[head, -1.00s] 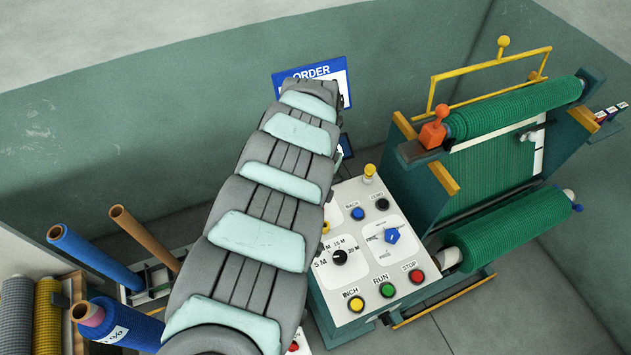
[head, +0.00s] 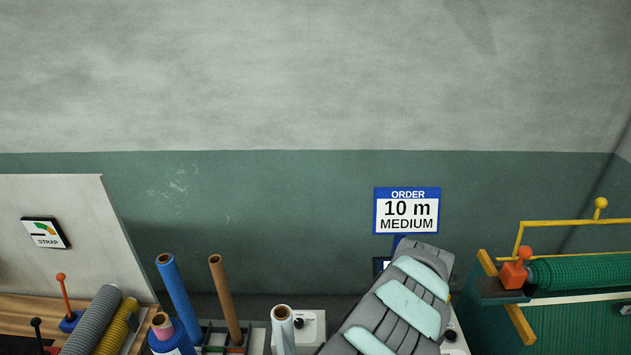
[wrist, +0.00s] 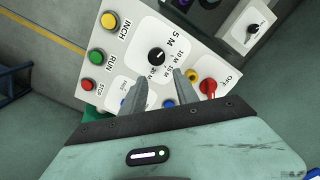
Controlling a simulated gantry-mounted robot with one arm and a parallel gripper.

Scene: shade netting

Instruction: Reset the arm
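My arm, grey with pale green pads, rises at the lower right of the head view and covers most of the control panel there. My gripper (wrist: 160,92) shows in the wrist view with its two grey fingers apart and nothing between them. It is over the white control panel (wrist: 128,32). The panel has a black length dial (wrist: 156,57), a red knob marked OFF (wrist: 208,87), and yellow INCH (wrist: 109,20), green RUN (wrist: 96,56) and red STOP (wrist: 87,86) buttons. The fingers and gripper body hide part of the panel. The fingertips are out of sight in the head view.
Blue (head: 178,295) and brown (head: 225,300) tubes stand upright at left. A bench with grey (head: 95,318) and yellow (head: 112,328) rolls is farther left.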

